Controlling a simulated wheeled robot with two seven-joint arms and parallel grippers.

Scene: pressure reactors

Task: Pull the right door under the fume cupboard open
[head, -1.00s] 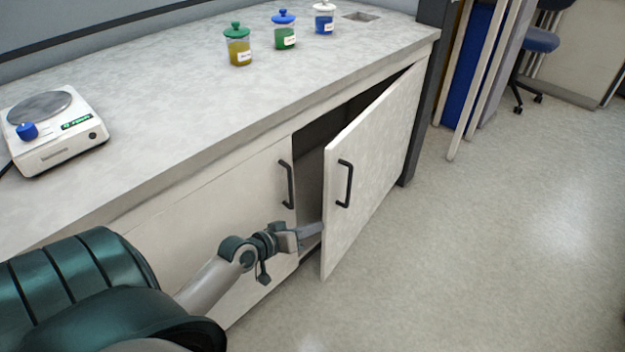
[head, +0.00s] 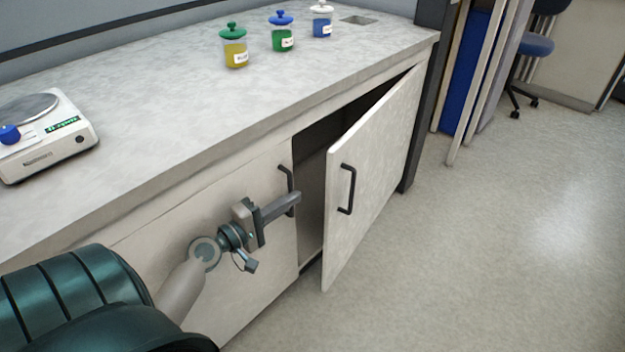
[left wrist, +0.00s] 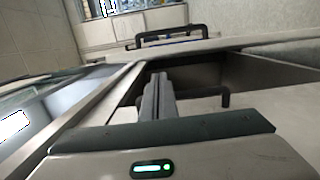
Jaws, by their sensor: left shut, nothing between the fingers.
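The right door (head: 372,170) under the fume cupboard stands partly open, with a dark gap at its left edge. Its black handle (head: 346,189) is on the outer face near the free edge, and it also shows at the top of the left wrist view (left wrist: 166,36). The left door (head: 215,250) is closed, with its own black handle (head: 288,190). My left gripper (head: 292,199) is shut and empty, in front of the left door's handle and to the left of the open door's free edge. In the left wrist view its fingers (left wrist: 156,95) are together. My right gripper is not in view.
The worktop (head: 200,120) carries a balance (head: 45,140) and jars with a green lid (head: 235,50), a blue lid (head: 282,35) and a white lid (head: 322,20). Upright boards (head: 478,80) and a blue chair (head: 535,45) stand at the back right. The floor in front is clear.

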